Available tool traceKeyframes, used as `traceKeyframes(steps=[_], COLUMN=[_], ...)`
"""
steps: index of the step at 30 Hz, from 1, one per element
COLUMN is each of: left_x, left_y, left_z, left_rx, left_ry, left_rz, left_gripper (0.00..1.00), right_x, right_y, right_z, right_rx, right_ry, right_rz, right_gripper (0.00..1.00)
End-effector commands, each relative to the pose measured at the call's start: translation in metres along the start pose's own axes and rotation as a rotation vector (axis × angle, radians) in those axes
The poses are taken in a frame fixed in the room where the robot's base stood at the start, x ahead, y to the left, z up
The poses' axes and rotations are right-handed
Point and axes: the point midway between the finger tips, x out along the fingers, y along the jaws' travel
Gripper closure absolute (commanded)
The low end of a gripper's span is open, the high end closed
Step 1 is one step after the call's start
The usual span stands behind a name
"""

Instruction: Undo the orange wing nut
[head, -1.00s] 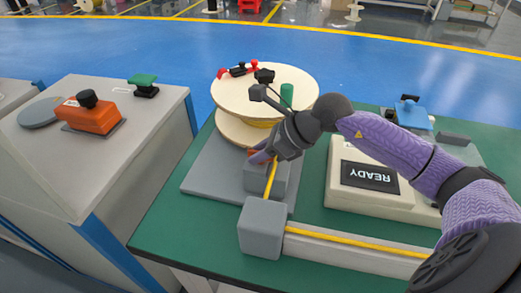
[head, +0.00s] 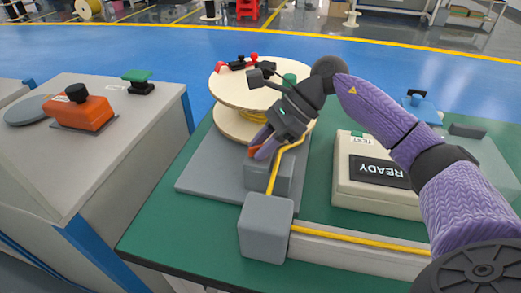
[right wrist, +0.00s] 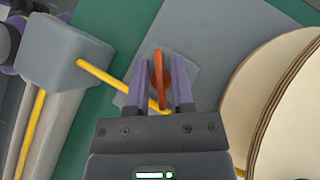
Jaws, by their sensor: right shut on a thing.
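The orange wing nut (right wrist: 160,80) sits on a grey block (head: 270,174) through which the yellow cable passes. In the head view only a bit of its orange edge (head: 254,151) shows beside my fingers. My right gripper (head: 258,147) reaches down to it from above. The yellow cable (head: 272,178) runs from the front grey block past the nut toward the spool. My left gripper is not in view.
A wooden spool (head: 236,92) stands close behind the gripper. A larger grey block (head: 266,228) is in front. A tester box reading READY (head: 378,172) is at right. A cabinet with an orange knob unit (head: 78,112) is at left. Green table surface is bare at front left.

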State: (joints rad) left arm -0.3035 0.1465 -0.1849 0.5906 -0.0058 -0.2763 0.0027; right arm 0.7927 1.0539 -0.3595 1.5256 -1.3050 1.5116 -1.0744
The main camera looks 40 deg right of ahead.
Motion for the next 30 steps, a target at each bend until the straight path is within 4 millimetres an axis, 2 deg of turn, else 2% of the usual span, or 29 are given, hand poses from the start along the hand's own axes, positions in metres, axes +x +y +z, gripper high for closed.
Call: traceKeyframes(steps=[6,13,30], left_x=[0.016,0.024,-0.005], left_y=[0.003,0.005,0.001], left_z=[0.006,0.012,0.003], left_rx=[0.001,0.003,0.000], left_ry=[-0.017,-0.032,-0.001], left_rz=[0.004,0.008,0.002], left_gripper=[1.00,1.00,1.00], right_x=[0.002,0.001,-0.004], right_y=[-0.002,-0.001,-0.001], right_z=[-0.002,0.000,0.003], right_rx=[-0.142,-0.296,-0.608], right_ry=[-0.002,0.000,0.006], right_rz=[0.141,0.295,0.605], right_gripper=[1.00,1.00,1.00])
